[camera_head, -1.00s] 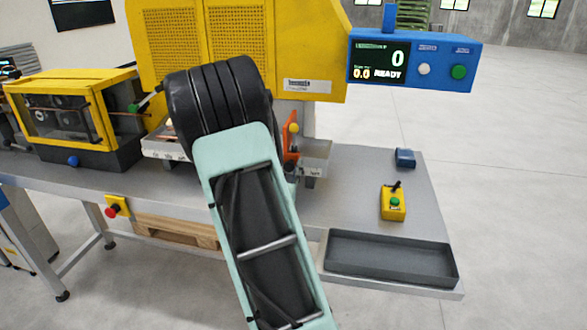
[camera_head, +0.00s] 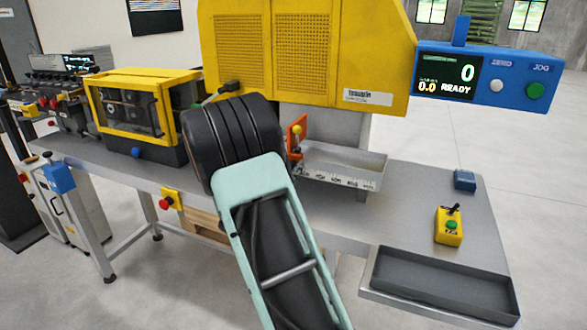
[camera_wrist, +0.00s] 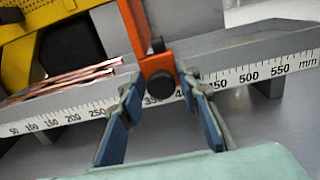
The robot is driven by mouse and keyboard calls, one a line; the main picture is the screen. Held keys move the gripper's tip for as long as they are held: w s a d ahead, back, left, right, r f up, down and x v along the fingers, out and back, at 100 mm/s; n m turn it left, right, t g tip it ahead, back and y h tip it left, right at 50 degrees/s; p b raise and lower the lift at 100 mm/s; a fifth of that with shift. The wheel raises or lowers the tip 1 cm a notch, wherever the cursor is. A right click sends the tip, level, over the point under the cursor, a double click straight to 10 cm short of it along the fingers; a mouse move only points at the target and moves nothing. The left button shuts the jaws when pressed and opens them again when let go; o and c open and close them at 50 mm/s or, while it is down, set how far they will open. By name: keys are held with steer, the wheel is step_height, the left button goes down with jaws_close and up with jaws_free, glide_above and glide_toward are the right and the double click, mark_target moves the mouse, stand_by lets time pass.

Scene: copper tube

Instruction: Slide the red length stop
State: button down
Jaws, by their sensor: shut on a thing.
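The red length stop (camera_wrist: 158,68), an orange-red bracket with a dark round knob on its front, stands across the grey measuring trough in the wrist view. Its base is near the mid-300s mm on the printed scale; the exact mark is hidden. My gripper (camera_wrist: 161,88) has one blue-padded finger on each side of the stop's lower part and is shut on it. In the head view the stop (camera_head: 297,137) shows just right of my black wrist, which hides my fingers. The trough (camera_head: 340,160) extends right of it.
Copper tubes (camera_wrist: 75,82) lie in the trough left of the stop. The yellow machine (camera_head: 300,50) overhangs behind. The blue display (camera_head: 445,77) reads 0 and READY. A yellow jog box (camera_head: 449,226) and dark tray (camera_head: 445,283) are at the right.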

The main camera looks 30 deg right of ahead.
steer(key=c, duration=1.7)
jaws_free()
steer(key=v, duration=1.2)
